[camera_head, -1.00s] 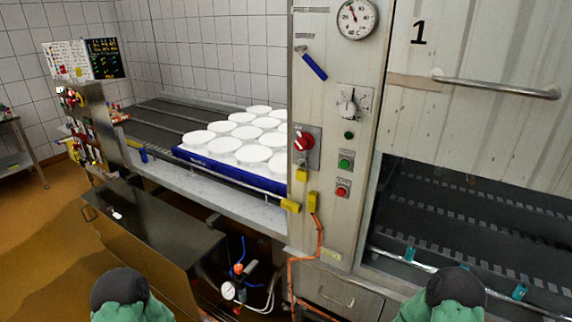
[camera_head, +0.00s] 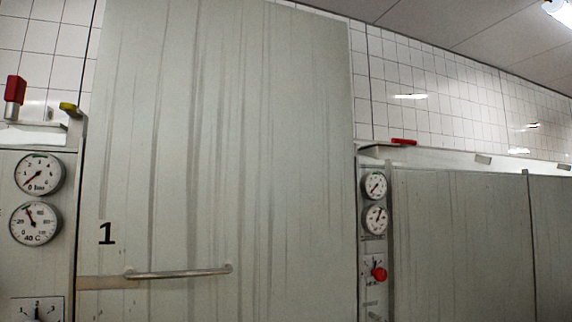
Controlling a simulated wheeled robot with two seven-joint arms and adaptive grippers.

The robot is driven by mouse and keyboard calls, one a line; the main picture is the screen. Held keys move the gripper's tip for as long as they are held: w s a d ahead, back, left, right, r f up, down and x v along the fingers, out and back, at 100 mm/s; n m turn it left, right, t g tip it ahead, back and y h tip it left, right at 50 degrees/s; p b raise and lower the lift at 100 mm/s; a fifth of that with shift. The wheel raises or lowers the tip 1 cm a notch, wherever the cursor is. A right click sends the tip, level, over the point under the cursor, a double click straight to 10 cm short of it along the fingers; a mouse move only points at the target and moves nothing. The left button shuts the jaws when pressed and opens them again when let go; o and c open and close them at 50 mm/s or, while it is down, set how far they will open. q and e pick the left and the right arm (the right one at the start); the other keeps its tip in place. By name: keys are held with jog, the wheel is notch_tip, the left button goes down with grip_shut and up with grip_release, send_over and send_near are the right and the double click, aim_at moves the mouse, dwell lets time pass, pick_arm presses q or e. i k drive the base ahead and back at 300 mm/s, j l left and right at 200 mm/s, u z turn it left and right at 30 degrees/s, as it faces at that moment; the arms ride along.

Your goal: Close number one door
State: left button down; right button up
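The number one door (camera_head: 225,150) is a tall, streaked grey-white panel filling the left middle of the head view. A black "1" (camera_head: 106,234) is painted on its lower left. A horizontal metal handle (camera_head: 180,274) crosses it near the bottom of the view. The door's top rises above the neighbouring panels and reaches the top of the picture. Its lower edge and the opening below are out of view. Neither of my grippers is in view.
A control column with two gauges (camera_head: 38,174) stands left of the door. Another column with gauges (camera_head: 375,186) and a red knob (camera_head: 379,274) stands to the right. Further grey panels (camera_head: 460,245) continue right. White tiled wall (camera_head: 430,100) is behind.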

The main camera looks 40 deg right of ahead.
aim_at(218, 181)
jog(key=k+j+z, duration=0.15)
jog(key=z, duration=1.35)
